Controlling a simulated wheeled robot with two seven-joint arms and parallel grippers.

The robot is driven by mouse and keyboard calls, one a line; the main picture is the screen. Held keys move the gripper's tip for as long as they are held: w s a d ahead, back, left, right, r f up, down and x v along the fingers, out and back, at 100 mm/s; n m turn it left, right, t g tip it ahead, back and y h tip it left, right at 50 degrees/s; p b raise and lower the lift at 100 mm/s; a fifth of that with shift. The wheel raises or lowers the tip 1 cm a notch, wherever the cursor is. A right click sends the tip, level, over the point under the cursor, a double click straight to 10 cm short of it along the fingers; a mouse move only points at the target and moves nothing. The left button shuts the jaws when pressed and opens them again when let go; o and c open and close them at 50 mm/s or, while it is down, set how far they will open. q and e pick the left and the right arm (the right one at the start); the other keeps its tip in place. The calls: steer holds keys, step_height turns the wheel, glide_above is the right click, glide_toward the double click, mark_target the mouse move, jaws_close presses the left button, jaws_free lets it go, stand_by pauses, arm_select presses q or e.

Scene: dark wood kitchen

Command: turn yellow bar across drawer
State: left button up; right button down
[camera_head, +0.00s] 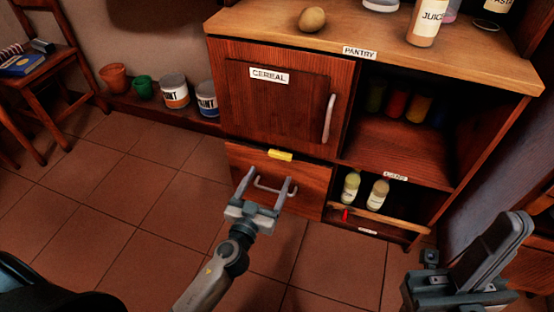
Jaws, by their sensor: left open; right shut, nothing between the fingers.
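A small yellow bar (280,155) lies level at the top edge of the wooden drawer (309,197), under the cereal door. The drawer is closed and has a pale metal handle (270,188). My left gripper (268,183) is open in front of the drawer, its two fingers pointing up on either side of the handle. I cannot tell whether it touches the handle. The yellow bar is just above the fingertips. My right gripper (508,228) is shut and empty at the lower right, away from the drawer.
The cereal door (275,105) above is closed. An open shelf with bottles (377,194) is right of the drawer. A potato-like item (312,19) and a juice bottle (428,22) stand on the counter (260,22). Paint cans (174,92) stand left. The tiled floor (120,200) is clear.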

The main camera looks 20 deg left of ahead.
mark_target(279, 156)
arm_select(q)
steer(key=w, duration=0.8)
steer(key=shift+w+d, duration=0.1)
steer(key=shift+d, duration=0.05)
steer(key=shift+c, duration=0.6)
steer(key=c, duration=0.9)
